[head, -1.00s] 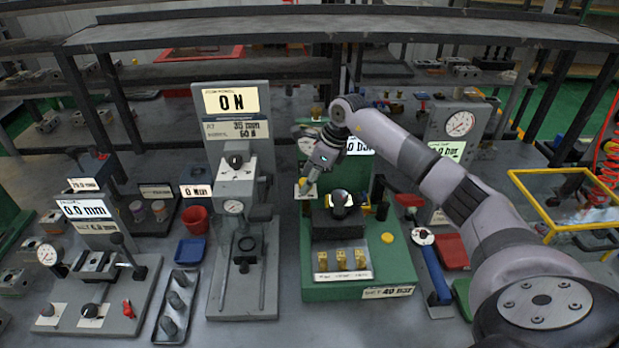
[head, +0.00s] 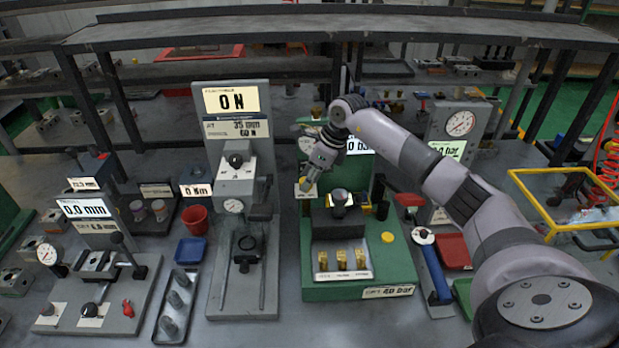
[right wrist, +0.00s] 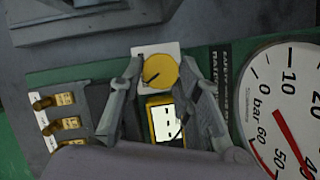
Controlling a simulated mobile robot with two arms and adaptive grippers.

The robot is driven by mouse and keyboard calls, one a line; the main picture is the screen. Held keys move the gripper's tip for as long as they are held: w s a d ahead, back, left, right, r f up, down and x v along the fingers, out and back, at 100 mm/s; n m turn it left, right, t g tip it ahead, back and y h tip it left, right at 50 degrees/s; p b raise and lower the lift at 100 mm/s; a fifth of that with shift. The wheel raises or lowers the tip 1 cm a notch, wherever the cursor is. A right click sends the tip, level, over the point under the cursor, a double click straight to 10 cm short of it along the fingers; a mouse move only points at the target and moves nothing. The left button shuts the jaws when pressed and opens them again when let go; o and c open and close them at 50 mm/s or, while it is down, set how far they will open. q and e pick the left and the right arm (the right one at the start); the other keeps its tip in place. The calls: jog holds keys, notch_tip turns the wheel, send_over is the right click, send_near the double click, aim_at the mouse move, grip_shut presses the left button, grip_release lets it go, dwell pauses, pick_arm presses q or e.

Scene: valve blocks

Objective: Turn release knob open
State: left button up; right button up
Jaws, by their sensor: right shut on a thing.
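The release knob is a round yellow knob with a dark pointer line, on a white plate in the right wrist view (right wrist: 160,71). The line runs slantwise, from lower left toward the middle. In the head view the knob (head: 306,185) shows small at the left back of the green test stand (head: 360,291). My right gripper (head: 308,183) is at the knob. In the right wrist view its two fingers (right wrist: 160,80) stand on either side of the knob and are shut on it. My left gripper is not in view.
Beside the knob are a yellow-cased display (right wrist: 165,122) and a large dial gauge with a red needle (right wrist: 290,115). Several brass fittings (head: 343,260) stand on the stand's front plate. A grey force tester (head: 240,200) stands close on the left. A blue-handled tool (head: 437,285) lies on the right.

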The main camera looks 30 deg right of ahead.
jog(key=m+t+h, duration=0.1)
jog(key=m, duration=0.2)
jog(key=shift+a+m+b, duration=0.15)
jog(key=shift+m+b, duration=0.2)
jog(key=shift+m, duration=0.05)
jog(key=m, duration=0.1)
jog(key=m+h, duration=0.1)
jog(key=shift+s+a+m+b, duration=0.1)
jog(key=shift+a+m+b, duration=0.05)
jog(key=shift+m+b, duration=0.2)
jog(key=m+h+b, duration=0.1)
jog(key=m+h, duration=0.1)
jog(key=m, duration=0.2)
jog(key=shift+a+b, duration=0.2)
jog(key=shift+b, duration=0.2)
jog(key=shift+m+h+b, duration=0.4)
jog(key=shift+m+b, duration=0.05)
jog(key=shift+m, duration=0.8)
jog(key=shift+g, duration=0.3)
jog(key=o, duration=1.1)
jog(key=shift+o, duration=0.2)
